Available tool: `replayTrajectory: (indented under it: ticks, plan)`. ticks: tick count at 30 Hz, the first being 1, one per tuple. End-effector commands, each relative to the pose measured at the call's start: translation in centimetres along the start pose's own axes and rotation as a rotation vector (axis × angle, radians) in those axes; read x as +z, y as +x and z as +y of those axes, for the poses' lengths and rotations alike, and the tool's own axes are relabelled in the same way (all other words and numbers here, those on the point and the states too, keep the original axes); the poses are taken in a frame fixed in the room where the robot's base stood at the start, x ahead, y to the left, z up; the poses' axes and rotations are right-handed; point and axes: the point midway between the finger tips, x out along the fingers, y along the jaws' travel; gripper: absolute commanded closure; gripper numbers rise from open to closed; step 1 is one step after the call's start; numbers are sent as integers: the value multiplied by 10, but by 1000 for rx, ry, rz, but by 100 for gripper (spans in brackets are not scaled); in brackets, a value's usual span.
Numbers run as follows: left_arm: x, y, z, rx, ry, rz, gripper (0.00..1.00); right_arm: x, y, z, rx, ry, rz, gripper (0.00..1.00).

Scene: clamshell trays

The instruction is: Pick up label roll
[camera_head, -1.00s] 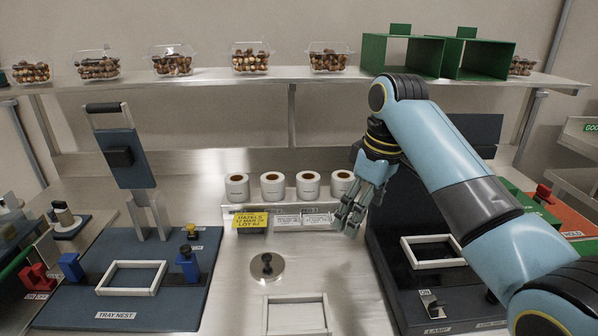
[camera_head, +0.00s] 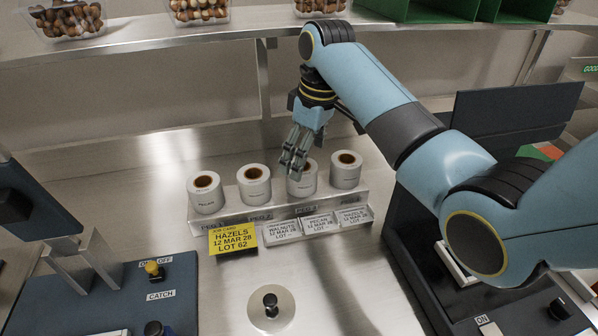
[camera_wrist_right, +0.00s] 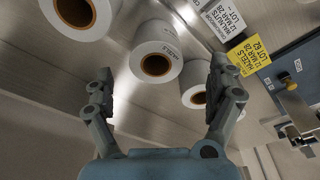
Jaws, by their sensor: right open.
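Several white label rolls with brown cores stand in a row on a metal peg stand (camera_head: 230,222): the far left roll (camera_head: 204,196), the second (camera_head: 254,187), the third (camera_head: 302,184) and the far right one (camera_head: 346,172). My right gripper (camera_head: 294,164) is open, fingers down, in front of the third roll and partly hiding it in the head view. In the right wrist view, the open gripper (camera_wrist_right: 162,72) has one roll (camera_wrist_right: 157,50) framed between its fingertips; contact cannot be told. My left gripper is not in view.
A yellow job card (camera_head: 233,238) reads HAZELS, 12 MAR 28, LOT 62. White label cards (camera_head: 318,224) sit beside it on the stand's front. A round disc with a black knob (camera_head: 270,308) lies in front.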

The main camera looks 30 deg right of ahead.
Motion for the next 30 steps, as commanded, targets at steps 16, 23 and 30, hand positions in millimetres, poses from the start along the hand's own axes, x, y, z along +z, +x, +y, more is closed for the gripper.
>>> replayTrajectory:
  ticks: [16, 23, 30]
  plan:
    - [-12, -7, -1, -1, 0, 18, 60, -2, 63, 4, -1, -1, 0, 10]
    - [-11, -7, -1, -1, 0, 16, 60, -2, 66, 4, 1, -1, 2, 10]
    - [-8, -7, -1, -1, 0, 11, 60, -2, 66, 4, 1, -1, 2, 37]
